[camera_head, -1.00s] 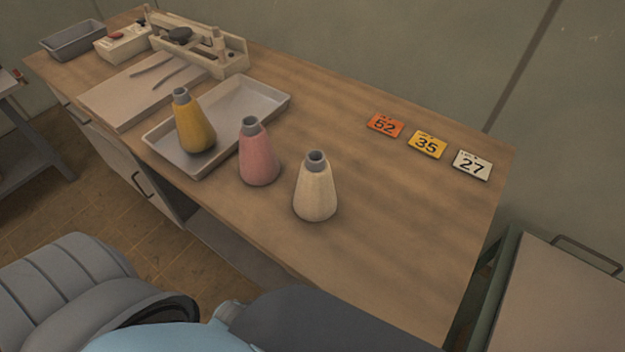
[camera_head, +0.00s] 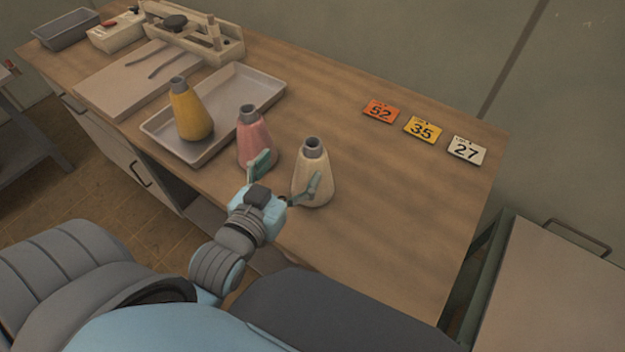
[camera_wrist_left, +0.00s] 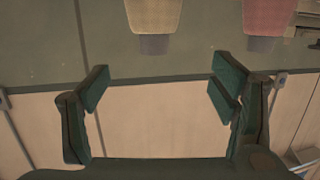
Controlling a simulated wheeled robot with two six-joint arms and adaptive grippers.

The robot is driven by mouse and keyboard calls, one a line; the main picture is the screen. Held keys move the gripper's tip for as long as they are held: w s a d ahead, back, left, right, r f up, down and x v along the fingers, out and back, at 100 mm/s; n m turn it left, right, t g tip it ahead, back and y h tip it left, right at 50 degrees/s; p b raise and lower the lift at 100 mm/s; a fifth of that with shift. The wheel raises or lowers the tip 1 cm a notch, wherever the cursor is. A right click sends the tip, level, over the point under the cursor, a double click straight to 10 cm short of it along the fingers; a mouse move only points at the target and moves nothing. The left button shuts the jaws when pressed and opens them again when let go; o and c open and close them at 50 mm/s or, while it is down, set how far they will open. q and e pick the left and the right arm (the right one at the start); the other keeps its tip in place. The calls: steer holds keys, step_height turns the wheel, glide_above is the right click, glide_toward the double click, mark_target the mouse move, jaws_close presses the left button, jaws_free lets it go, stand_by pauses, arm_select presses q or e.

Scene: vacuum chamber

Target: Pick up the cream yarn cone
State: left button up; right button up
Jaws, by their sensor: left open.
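The cream yarn cone (camera_head: 311,168) stands upright on the wooden table, with a grey top. My left gripper (camera_head: 288,176) is open and empty at the table's front edge, by the cream cone and the pink cone (camera_head: 252,138). One finger overlaps the front of the cream cone in the head view; I cannot tell if it touches. In the left wrist view, the open fingers (camera_wrist_left: 160,86) show with the cream cone (camera_wrist_left: 153,14) beyond them, upside down and cut off by the top edge. My right gripper is not in view.
A yellow cone (camera_head: 190,112) stands in a grey tray (camera_head: 245,90) behind the pink one. Number cards, orange (camera_head: 381,111), yellow (camera_head: 422,130) and white (camera_head: 467,150), lie at the back right. A board (camera_head: 120,88) lies left. The table right of the cream cone is clear.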

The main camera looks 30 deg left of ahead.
mark_target(309, 155)
arm_select(q)
steer(key=w+f, duration=0.1)
steer(key=w, duration=0.2)
steer(key=w+f, duration=0.1)
steer(key=w, duration=0.2)
steer(key=w+f, duration=0.1)
steer(key=w, duration=0.2)
steer(key=shift+w+d+f, duration=0.15)
steer(key=shift+w+d, duration=0.05)
steer(key=shift+w, duration=0.1)
jaws_close()
